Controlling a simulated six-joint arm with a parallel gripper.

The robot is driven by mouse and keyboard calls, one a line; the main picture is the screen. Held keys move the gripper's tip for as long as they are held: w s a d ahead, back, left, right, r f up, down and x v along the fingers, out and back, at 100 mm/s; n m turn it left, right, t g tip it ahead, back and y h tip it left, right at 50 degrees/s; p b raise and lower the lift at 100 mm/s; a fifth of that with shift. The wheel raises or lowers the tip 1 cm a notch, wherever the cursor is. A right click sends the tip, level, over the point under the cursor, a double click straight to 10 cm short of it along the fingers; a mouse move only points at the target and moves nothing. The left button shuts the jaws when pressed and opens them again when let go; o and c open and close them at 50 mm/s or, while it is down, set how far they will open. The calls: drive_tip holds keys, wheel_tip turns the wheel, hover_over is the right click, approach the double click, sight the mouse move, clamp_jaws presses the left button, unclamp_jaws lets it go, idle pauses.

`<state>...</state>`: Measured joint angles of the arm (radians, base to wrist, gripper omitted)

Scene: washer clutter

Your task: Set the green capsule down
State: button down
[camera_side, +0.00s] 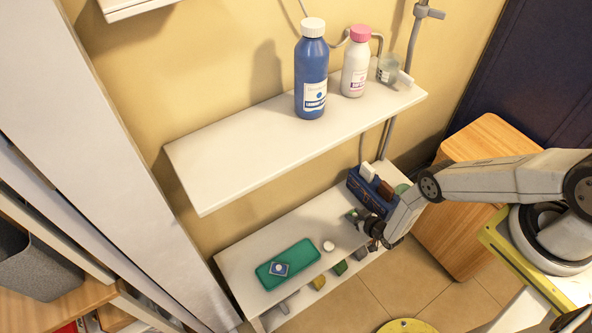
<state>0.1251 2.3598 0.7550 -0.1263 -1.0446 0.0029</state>
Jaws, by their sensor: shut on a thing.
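My gripper (364,222) is low over the right part of the lower white shelf, beside a dark blue box. It is shut on a small green thing (352,214), which I take to be the green capsule. The capsule is small and partly hidden by the fingers. I cannot tell whether it touches the shelf.
The dark blue box (371,198) holds upright items close behind my gripper. A white round piece (328,246) lies right of the tray. The upper shelf (240,150) overhangs, carrying a blue bottle (311,75), a pink-capped bottle (355,65) and a clear cup (387,70).

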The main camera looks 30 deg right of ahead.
drive_tip(key=shift+f, duration=0.25)
drive_tip(key=shift+c, duration=1.1)
unclamp_jaws()
drive_tip(key=shift+r, duration=0.25)
drive_tip(key=v, duration=1.2)
drive_tip(key=shift+o, duration=0.2)
drive_tip(key=shift+f, duration=0.1)
